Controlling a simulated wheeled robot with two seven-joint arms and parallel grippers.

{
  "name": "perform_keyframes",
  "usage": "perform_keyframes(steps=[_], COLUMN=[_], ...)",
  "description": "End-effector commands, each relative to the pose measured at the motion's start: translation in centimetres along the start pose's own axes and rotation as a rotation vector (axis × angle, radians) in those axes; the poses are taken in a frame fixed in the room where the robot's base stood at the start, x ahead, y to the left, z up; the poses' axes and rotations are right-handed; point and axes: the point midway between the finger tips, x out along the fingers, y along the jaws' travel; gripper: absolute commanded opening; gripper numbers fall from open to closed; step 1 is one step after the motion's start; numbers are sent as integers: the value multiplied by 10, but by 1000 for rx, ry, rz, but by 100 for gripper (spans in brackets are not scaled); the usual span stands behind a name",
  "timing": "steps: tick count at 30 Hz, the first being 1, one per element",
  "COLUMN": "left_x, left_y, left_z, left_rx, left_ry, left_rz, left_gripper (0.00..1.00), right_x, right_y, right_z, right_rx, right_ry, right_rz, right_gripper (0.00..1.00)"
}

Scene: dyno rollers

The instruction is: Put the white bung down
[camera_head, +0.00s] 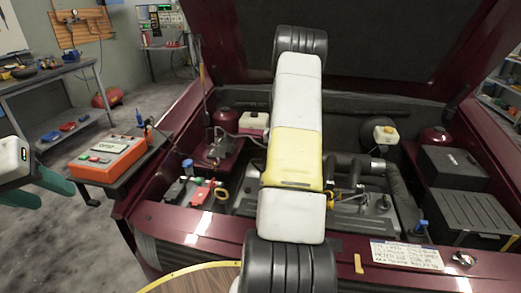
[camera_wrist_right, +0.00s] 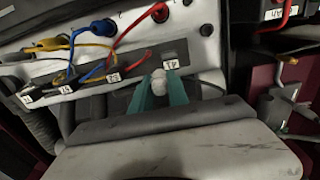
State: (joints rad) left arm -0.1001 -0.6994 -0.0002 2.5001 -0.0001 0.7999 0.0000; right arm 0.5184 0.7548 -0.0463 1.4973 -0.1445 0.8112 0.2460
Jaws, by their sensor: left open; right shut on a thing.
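The white bung (camera_wrist_right: 159,82) shows in the right wrist view as a small pale, rounded piece. My right gripper (camera_wrist_right: 160,90) is shut on it, one teal finger on each side. The bung is in front of a grey strip (camera_wrist_right: 125,80) near a small number label (camera_wrist_right: 170,64); I cannot tell whether it touches the strip. In the head view my right arm crosses the middle of the engine bay, and its gripper and the bung are hidden. My left gripper (camera_head: 47,194) is open and empty at the left edge, beside the car.
Black plugs with yellow, blue and red wires (camera_wrist_right: 85,75) sit left of the bung. An orange instrument box (camera_head: 107,158) stands on a side table by the car's front corner. Black boxes (camera_head: 478,218) fill the bay's right side. A workbench (camera_head: 52,73) stands back left.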

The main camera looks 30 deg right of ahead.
Motion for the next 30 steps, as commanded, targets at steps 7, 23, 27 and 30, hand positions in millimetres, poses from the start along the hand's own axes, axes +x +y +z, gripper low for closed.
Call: perform_keyframes(steps=[7, 23, 27, 30], left_x=[0, 0, 0, 0], left_y=[0, 0, 0, 0], left_z=[0, 0, 0, 0], left_rx=[0, 0, 0, 0], left_ry=[1, 1, 1, 1], left_rz=[0, 0, 0, 0], left_gripper=[45, 45, 45, 45], right_x=[8, 11, 31, 44], right_y=[9, 17, 16, 16], right_z=[-60, -110, -109, -110], right_rx=[1, 0, -1, -2], right_ry=[2, 0, -4, -2], right_rz=[0, 0, -1, -1], right_gripper=[0, 0, 0, 0])
